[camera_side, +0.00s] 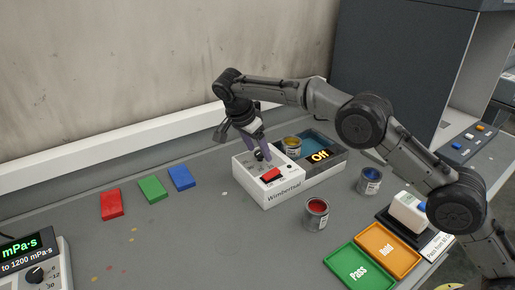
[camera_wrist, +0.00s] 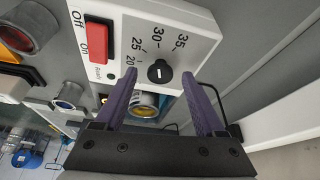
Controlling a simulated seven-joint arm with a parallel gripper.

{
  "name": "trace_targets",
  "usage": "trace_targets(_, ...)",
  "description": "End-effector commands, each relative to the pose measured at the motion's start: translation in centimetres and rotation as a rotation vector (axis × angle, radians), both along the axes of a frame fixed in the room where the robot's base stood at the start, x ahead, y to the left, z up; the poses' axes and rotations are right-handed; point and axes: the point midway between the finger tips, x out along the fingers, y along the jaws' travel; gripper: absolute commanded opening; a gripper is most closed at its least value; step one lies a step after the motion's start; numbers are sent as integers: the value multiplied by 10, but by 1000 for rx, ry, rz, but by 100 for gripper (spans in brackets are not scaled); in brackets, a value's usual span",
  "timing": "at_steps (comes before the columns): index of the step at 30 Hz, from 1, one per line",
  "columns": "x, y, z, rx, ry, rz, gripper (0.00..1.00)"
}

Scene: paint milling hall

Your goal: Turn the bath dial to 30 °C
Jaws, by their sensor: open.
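The bath's white control box (camera_side: 268,183) stands mid-bench in the side view. Its black dial (camera_wrist: 160,71) faces me in the wrist view, beside a scale marked 20, 25, 30 and 35. A short white mark shows on the dial; I cannot tell which number it points to. My gripper (camera_wrist: 159,76) is open, its two purple fingers on either side of the dial. I cannot tell whether they touch it. In the side view my gripper (camera_side: 256,150) comes down onto the box's top and partly hides the dial.
A red switch (camera_wrist: 97,40) marked Off and On sits beside the dial. A yellow paint can (camera_side: 292,147) stands in the bath. A red can (camera_side: 316,214) and blue can (camera_side: 370,181) stand nearby. Green Pass (camera_side: 340,262) and orange Hold (camera_side: 372,239) trays lie in front.

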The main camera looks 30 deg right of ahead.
Motion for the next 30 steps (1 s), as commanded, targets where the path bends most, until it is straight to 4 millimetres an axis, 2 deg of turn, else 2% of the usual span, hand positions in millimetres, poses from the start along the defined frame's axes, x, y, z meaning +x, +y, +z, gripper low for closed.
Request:
trace_targets(5,0,4,9,0,-2,0,72)
trace_targets(12,-2,20,46,2,-4,2,72)
trace_targets(18,-3,26,63,0,-2,1,72)
trace_targets(30,-5,28,69,0,0,0,72)
